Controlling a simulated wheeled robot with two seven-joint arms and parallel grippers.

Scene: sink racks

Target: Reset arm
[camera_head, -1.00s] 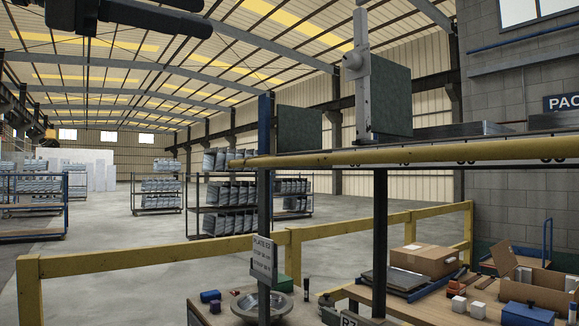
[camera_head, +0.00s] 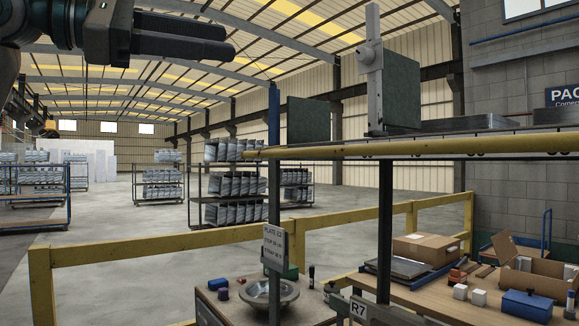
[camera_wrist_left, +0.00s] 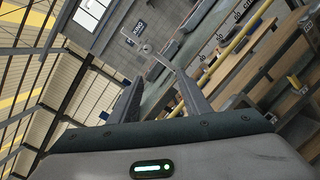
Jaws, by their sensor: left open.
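My left gripper (camera_head: 227,39) is in the upper left of the head view, with its two dark fingers pointing right. The fingers are apart and nothing is between them. It hangs in the air, left of the upper shelf and apart from it. In the left wrist view the two fingers of the left gripper (camera_wrist_left: 152,78) also stand apart with an empty gap, the shelves beyond them. My right gripper shows in neither view.
A shelf with a yellow front edge (camera_head: 440,147) crosses the right side. It carries a dark green plate (camera_head: 309,120) and a metal upright (camera_head: 375,75). Below are a workbench with a steel bowl (camera_head: 268,291), a cardboard box (camera_head: 425,247) and a yellow railing (camera_head: 160,247).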

